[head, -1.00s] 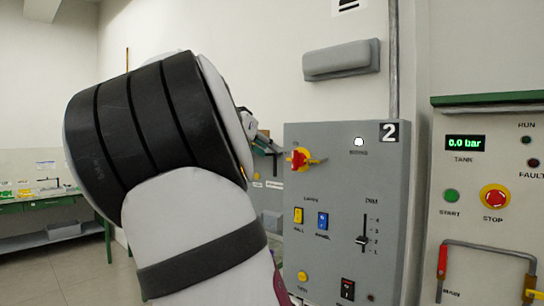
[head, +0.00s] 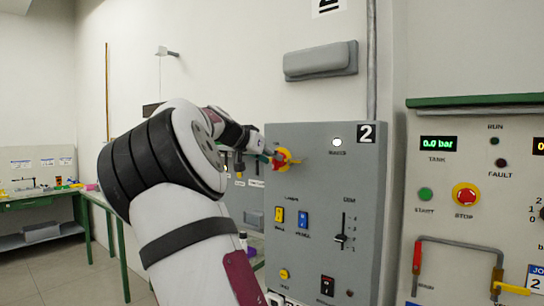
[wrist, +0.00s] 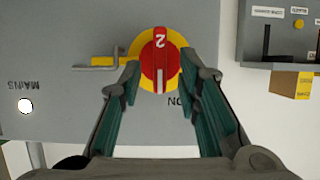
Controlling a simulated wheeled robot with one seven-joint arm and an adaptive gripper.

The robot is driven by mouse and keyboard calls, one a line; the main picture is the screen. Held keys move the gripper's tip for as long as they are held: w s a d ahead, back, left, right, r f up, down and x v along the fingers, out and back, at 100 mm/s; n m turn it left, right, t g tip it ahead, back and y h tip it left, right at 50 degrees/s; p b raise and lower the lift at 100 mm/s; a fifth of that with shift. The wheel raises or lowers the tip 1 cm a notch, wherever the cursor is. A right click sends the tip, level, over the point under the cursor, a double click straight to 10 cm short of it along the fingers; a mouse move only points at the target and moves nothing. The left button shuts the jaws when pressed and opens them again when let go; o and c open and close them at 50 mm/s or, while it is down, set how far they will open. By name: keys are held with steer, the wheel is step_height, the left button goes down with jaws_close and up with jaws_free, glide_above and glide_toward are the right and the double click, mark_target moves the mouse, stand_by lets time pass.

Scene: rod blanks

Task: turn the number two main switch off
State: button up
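The number two main switch is a red rotary knob on a yellow disc (head: 282,158), at the upper left of the grey panel marked 2 (head: 320,200). In the wrist view the red knob (wrist: 160,62) carries a 2 and a pale stripe, both lined up with the picture's vertical. My gripper (head: 268,155) is at the switch, coming from the left in the head view. In the wrist view my gripper (wrist: 159,72) is open, one fingertip either side of the knob's lower part. I cannot tell whether they touch it. The white mains lamp (wrist: 25,106) is lit.
A yellow tab on a grey bracket (wrist: 98,62) sits beside the knob. Below the switch are yellow and blue rockers (head: 291,218), a slider (head: 341,238) and a black switch (head: 327,287). Another panel with a red stop button (head: 466,196) stands at right.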

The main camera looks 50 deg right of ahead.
steer(key=shift+d+f, duration=0.15)
steer(key=shift+d, duration=0.25)
steer(key=shift+c, duration=0.2)
jaws_close()
